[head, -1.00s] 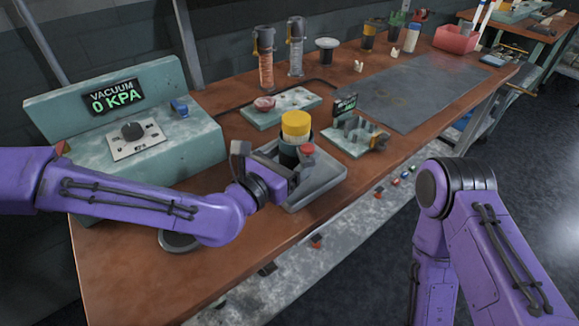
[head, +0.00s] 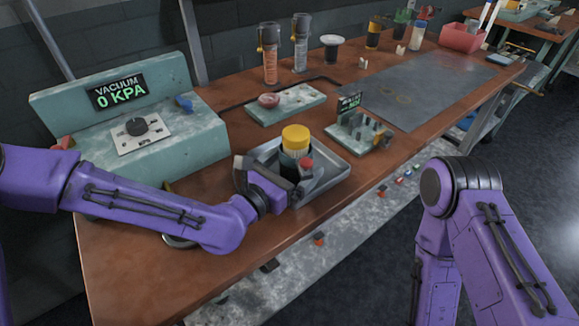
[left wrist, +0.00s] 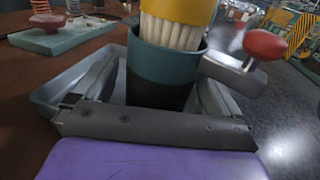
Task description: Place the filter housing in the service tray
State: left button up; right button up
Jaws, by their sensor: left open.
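The filter housing (head: 295,153) is a dark cup with a teal rim, a yellow-topped pale filter bundle in it and a red-knobbed side part. It stands upright in the grey metal service tray (head: 335,172). In the left wrist view the housing (left wrist: 162,75) fills the middle, and the tray's rim (left wrist: 52,98) shows around it. My left gripper (head: 283,178) is at the tray's near left, its open fingers on either side of the housing's lower part. The housing's base is hidden behind the gripper. My right arm shows at the right, but its gripper is not visible.
A vacuum console (head: 140,120) reading 0 KPA stands left. Behind the tray are a teal plate with a red knob (head: 268,100) and a small rack (head: 358,132). A grey mat (head: 420,95) lies farther right. The table's front edge is close to the tray.

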aim_at(285, 172)
pick_arm(q)
jog(key=shift+s+a, duration=0.2)
jog(key=shift+a, duration=0.05)
jog(key=v, duration=0.4)
jog(key=shift+b, duration=0.4)
jog(key=shift+s+a+r+p, duration=0.25)
jog(key=shift+s+a+p, duration=0.05)
jog(key=shift+s+a, duration=0.15)
jog(key=shift+s+a+r+p, duration=0.2)
jog(key=shift+s+a+p, duration=0.1)
jog(key=shift+s+a, duration=0.15)
jog(key=shift+r+p+v, duration=0.2)
jog(key=shift+p+v, duration=0.85)
jog(key=shift+v, duration=0.15)
jog(key=p+v, duration=0.1)
jog(key=p, duration=0.4)
jog(key=shift+s+a+f, duration=0.15)
jog(key=shift+s, duration=0.15)
jog(key=shift+s+a+f+p, duration=0.1)
jog(key=shift+s+p, duration=0.1)
jog(key=shift+p, duration=0.1)
jog(key=shift+s+a+f, duration=0.2)
jog(key=shift+f, duration=0.1)
